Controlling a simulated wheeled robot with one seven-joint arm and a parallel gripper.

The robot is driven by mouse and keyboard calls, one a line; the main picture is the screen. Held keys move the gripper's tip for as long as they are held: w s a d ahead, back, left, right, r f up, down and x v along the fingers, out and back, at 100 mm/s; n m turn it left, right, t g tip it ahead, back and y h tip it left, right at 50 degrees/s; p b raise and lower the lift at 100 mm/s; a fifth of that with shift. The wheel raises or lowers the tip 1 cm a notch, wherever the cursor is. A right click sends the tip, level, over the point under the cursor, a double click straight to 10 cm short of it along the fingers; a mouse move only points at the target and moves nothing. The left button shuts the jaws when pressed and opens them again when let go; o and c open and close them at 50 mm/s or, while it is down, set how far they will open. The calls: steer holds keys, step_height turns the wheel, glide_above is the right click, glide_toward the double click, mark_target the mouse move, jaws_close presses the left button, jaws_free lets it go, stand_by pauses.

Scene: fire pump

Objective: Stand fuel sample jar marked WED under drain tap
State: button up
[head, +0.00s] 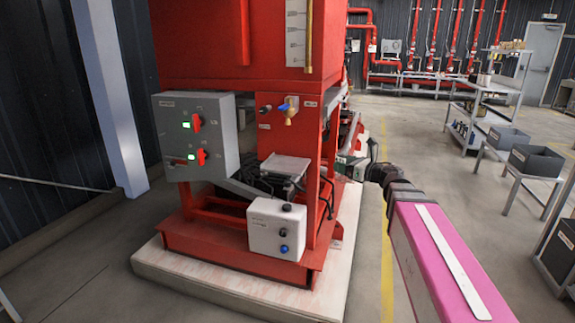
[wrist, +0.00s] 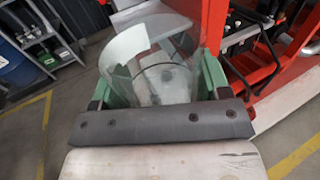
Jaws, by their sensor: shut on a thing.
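A clear glass jar (wrist: 150,82) is held between the green fingers of my gripper (wrist: 160,78) in the wrist view. I see into it from above and behind; no WED marking is readable. In the head view my gripper (head: 358,166) is small and partly hidden by my arm, to the right of the red pump stand, and the jar cannot be made out clearly there. The drain tap (head: 289,110), brass with a blue handle, sticks out of the red panel. A light grey shelf (head: 286,164) lies below the tap. The jar is apart from it.
A grey control box (head: 195,135) with red switches is left of the tap. A white box (head: 279,228) stands lower at the front of the red frame (head: 215,245). A shelf rack (head: 483,100) and grey bins (head: 536,160) stand at right. The floor between is clear.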

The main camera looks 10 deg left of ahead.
steer(key=a+r, duration=0.4)
steer(key=a, duration=0.4)
steer(key=shift+f+x, duration=0.5)
steer(key=shift+x, duration=2.4)
steer(key=shift+f+x, duration=0.45)
steer(key=shift+x, duration=2.4)
steer(key=shift+f+x, duration=0.5)
steer(key=shift+x, duration=2.4)
steer(key=shift+s, duration=0.15)
steer(key=o, duration=1)
steer(key=shift+f, duration=0.1)
